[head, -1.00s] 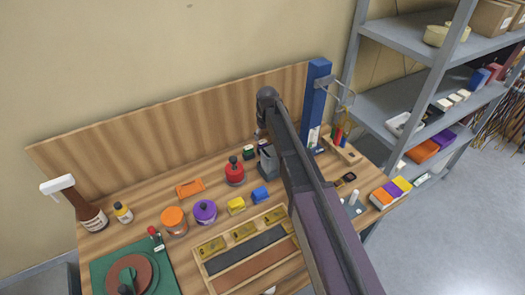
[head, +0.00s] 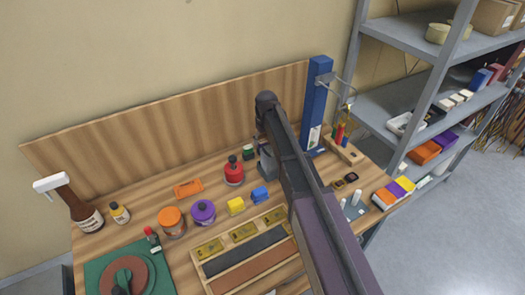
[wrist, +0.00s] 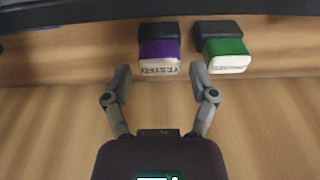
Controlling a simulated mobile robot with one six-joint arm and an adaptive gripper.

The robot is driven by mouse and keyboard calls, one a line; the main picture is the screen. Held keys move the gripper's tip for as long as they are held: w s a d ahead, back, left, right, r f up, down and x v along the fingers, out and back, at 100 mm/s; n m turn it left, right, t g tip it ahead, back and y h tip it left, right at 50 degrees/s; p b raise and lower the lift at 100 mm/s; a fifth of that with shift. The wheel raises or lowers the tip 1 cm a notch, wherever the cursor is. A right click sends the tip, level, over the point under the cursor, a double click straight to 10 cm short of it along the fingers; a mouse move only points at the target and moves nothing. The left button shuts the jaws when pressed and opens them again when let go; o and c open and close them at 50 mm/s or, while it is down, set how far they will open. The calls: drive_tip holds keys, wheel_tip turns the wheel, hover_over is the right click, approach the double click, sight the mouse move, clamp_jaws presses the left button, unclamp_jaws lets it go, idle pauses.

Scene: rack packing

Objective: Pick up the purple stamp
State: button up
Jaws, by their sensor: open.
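The purple stamp (wrist: 159,52) shows in the wrist view with a black upper part, a purple band and a white lettered end facing me. My gripper (wrist: 161,82) is open and empty, with one finger at the left and one at the right. The stamp is just beyond the fingertips, roughly centred between them. The green stamp (wrist: 224,52) stands just right of it, past the right finger. In the head view the green stamp (head: 248,152) shows by the back board, while my arm hides the purple stamp and my gripper.
A dark bar crosses the top of the wrist view. In the head view, a red bottle (head: 234,172) and a grey holder (head: 267,162) stand near the stamps. A blue post (head: 317,100) rises to the right, and a wooden tray (head: 207,272) lies in front.

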drive_tip(key=shift+w+a+f+b, duration=0.1)
drive_tip(key=shift+w+f+b, duration=0.05)
drive_tip(key=shift+f+b, duration=0.9)
drive_tip(key=shift+f, duration=0.15)
drive_tip(key=c, duration=0.9)
